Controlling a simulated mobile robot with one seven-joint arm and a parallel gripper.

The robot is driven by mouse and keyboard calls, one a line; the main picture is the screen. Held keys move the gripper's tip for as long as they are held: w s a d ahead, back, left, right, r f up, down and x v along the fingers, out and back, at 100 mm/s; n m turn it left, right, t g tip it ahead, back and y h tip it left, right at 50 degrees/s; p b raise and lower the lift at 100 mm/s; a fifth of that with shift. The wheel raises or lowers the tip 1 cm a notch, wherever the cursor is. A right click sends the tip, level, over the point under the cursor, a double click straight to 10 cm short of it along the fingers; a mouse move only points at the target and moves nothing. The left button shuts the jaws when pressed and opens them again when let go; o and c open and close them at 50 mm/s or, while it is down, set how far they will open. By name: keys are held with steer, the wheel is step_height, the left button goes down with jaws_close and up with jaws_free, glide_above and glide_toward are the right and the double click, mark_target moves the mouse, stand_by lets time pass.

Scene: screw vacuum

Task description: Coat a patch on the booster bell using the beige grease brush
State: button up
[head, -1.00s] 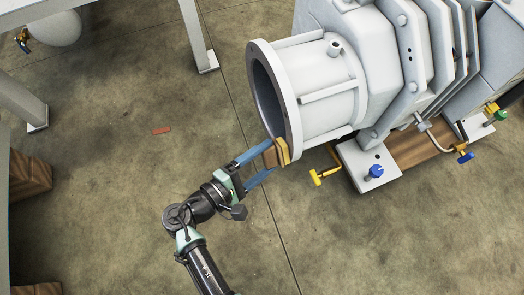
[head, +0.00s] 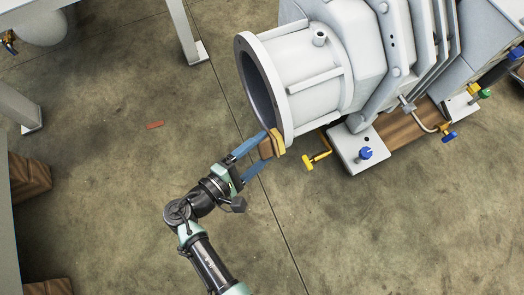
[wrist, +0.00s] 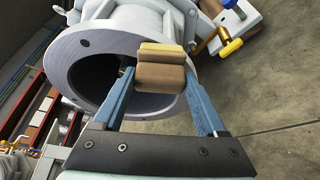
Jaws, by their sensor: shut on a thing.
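The beige grease brush (head: 271,145) is a small block with a brown part and a yellowish-tan part. My gripper (head: 257,155) is shut on it, one blue finger on each side. In the wrist view the brush (wrist: 161,70) sits between the fingertips of my gripper (wrist: 160,85). The booster bell (head: 264,82) is a light grey flanged cylinder with a dark hollow opening. The brush is at the lower edge of the bell's flange and overlaps it in both views. I cannot tell for certain whether they touch. The bell's rim (wrist: 85,62) fills the upper left of the wrist view.
A yellow handle (head: 316,158) sticks out right of the brush, below the bell. A grey foot plate with a blue knob (head: 365,153) stands farther right. A red strip (head: 155,125) lies on the floor. Open concrete floor lies left and below.

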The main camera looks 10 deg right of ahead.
steer(key=shift+w+a+b, duration=0.25)
steer(key=shift+w+b, duration=0.05)
steer(key=shift+w, duration=0.85)
steer(key=shift+r+p, duration=0.75)
steer(key=shift+p, duration=0.05)
steer(key=shift+s+d+f+p, duration=0.1)
steer(key=shift+s+d+p, duration=0.1)
steer(key=shift+s+p, duration=0.6)
steer(key=shift+s+d+p, duration=0.2)
steer(key=shift+s+p, duration=0.2)
steer(key=shift+s, duration=0.75)
steer(key=s+a, duration=0.1)
steer(key=a, duration=0.4)
steer(key=shift+s+a, duration=0.4)
steer(key=shift+a, duration=0.1)
steer(key=a, duration=0.1)
steer(key=s+a, duration=0.1)
steer(key=shift+a+b, duration=0.3)
steer(key=shift+b, duration=0.05)
